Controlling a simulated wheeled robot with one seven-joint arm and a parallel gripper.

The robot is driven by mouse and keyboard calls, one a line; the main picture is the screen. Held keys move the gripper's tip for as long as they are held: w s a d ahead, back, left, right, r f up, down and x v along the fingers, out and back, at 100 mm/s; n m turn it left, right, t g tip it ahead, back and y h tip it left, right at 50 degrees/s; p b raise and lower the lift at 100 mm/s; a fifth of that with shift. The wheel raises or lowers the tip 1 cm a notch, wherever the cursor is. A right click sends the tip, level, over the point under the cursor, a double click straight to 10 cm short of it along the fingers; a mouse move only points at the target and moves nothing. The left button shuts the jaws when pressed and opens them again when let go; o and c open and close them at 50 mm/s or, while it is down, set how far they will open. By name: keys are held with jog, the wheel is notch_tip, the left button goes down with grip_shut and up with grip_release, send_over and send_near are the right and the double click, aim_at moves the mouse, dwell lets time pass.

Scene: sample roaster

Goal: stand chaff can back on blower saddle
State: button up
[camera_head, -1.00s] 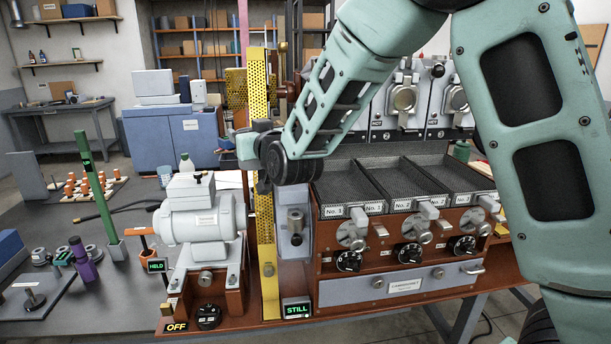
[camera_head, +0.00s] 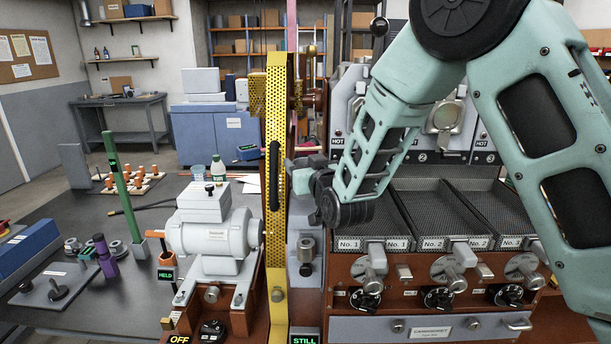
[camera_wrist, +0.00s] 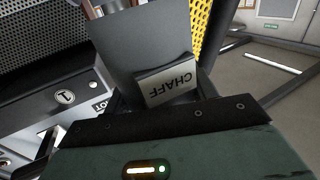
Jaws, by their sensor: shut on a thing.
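The chaff can (camera_wrist: 140,45) is a grey body with a white CHAFF label, seen upside down in the wrist view. My gripper (camera_wrist: 165,104) is shut on it, and the can fills the space beyond the dark fingers. In the head view my gripper (camera_head: 303,176) is beside the right of the yellow perforated guard (camera_head: 276,140), in front of the roaster. The can is hard to make out there. The grey blower-like motor (camera_head: 215,238) stands left of the guard. I cannot tell which part is the blower saddle.
Mesh trays (camera_head: 440,212) marked No.1 and No.2 lie right of my gripper, below the roaster fronts. A grey bracket (camera_head: 305,225) is below it.

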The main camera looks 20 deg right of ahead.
jog(key=shift+f, duration=1.6)
jog(key=shift+f, duration=0.2)
jog(key=o, duration=1.1)
jog(key=shift+s+r, duration=0.1)
jog(key=shift+r, duration=0.1)
